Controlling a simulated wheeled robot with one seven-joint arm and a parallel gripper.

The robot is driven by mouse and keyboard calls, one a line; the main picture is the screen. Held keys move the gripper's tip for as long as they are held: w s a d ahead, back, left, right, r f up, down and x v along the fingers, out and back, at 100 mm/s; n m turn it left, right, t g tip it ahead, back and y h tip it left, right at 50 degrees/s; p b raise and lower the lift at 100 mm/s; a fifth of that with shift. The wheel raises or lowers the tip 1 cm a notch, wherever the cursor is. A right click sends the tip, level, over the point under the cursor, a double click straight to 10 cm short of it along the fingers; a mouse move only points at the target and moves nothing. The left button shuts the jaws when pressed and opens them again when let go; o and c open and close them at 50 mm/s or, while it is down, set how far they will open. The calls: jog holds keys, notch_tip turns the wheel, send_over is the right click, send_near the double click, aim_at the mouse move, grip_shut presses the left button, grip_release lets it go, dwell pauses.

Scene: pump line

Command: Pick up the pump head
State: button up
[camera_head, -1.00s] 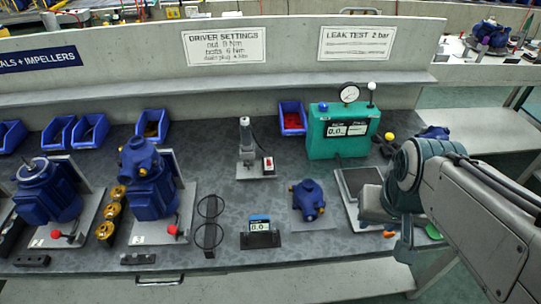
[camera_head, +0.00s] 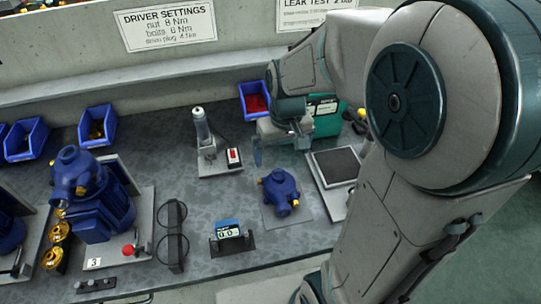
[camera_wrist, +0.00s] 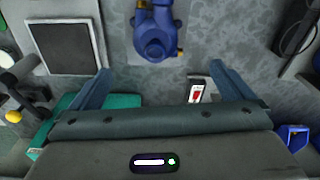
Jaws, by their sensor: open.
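The blue pump head (camera_head: 281,191) with yellow port fittings stands on a thin grey mat (camera_head: 300,214) on the bench. It also shows at the top centre of the wrist view (camera_wrist: 156,32), cut off by the frame edge. My gripper (camera_head: 280,150) is above the bench, behind the pump head in the head view. In the wrist view its two fingers (camera_wrist: 160,72) are spread wide and empty. The pump head lies beyond the fingertips, roughly in line with the gap between them, not between the fingers.
A blue pump unit (camera_head: 95,205) stands on a plate at left. A driver stand (camera_head: 203,140), a small display (camera_head: 228,230) and black rings (camera_head: 172,232) surround the mat. The teal leak tester (camera_head: 328,124) is partly behind my arm. A dark pad (camera_head: 336,167) lies right.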

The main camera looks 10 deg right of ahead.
send_over(278, 177)
notch_tip(278, 177, down, 4)
jog(key=f, duration=0.1)
jog(key=shift+n+g, duration=0.3)
jog(key=shift+g, duration=0.1)
notch_tip(278, 177, down, 8)
jog(key=shift+b, duration=0.8)
jog(key=shift+s+d+f, duration=0.1)
jog(key=shift+f, duration=1.25)
jog(key=shift+d+f, duration=0.1)
jog(key=shift+f, duration=1.25)
jog(key=c, duration=1)
